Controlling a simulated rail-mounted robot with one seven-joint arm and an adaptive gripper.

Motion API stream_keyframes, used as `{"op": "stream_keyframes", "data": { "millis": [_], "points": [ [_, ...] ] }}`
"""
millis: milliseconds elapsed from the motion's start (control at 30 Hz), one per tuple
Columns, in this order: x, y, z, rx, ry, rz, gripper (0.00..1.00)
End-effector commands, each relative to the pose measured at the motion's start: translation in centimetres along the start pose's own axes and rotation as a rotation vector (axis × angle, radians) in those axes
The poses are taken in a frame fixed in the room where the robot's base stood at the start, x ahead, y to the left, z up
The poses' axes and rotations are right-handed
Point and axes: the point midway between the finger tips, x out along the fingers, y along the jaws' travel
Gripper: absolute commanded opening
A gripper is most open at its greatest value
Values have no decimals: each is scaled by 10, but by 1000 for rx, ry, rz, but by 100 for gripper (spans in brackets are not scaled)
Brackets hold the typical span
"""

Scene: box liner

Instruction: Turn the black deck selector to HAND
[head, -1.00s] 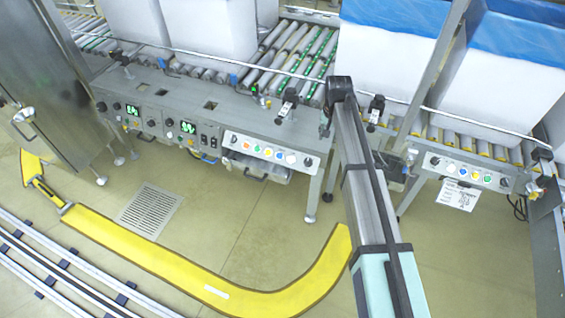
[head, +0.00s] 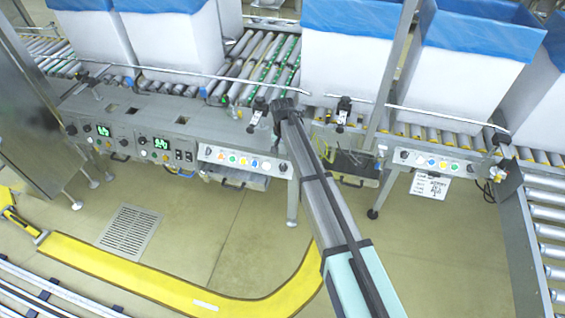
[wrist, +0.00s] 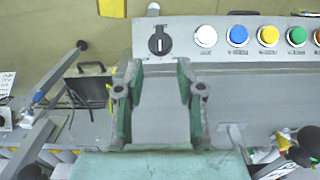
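The black deck selector (wrist: 159,42) sits on a grey button panel, at the near end of its button row in the wrist view. Its light mark stands about vertical in that picture; I cannot read its position labels. In the head view a black selector (head: 283,167) shows at the right end of the left button panel, close beside my arm. My gripper (wrist: 158,78) has two green-lined fingers spread apart with nothing between them, just short of the selector and in line with it.
White, blue, yellow and green buttons (wrist: 206,36) line the panel beside the selector. Roller conveyors (head: 262,62) carry white boxes (head: 345,70) with blue liners behind the deck. A second button panel (head: 437,162) with a paper notice stands to the right. The floor in front is open.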

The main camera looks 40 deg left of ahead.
Motion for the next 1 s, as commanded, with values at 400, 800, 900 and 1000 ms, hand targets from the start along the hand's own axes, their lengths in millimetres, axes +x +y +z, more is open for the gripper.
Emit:
{"op": "stream_keyframes", "data": {
  "millis": [400,800,900,1000],
  "points": [
    [62,0,0,0,0,0,38],
    [70,0,0,0,0,0,38],
    [70,0,0,0,0,0,13],
    [70,0,0,0,0,0,0]
  ]
}}
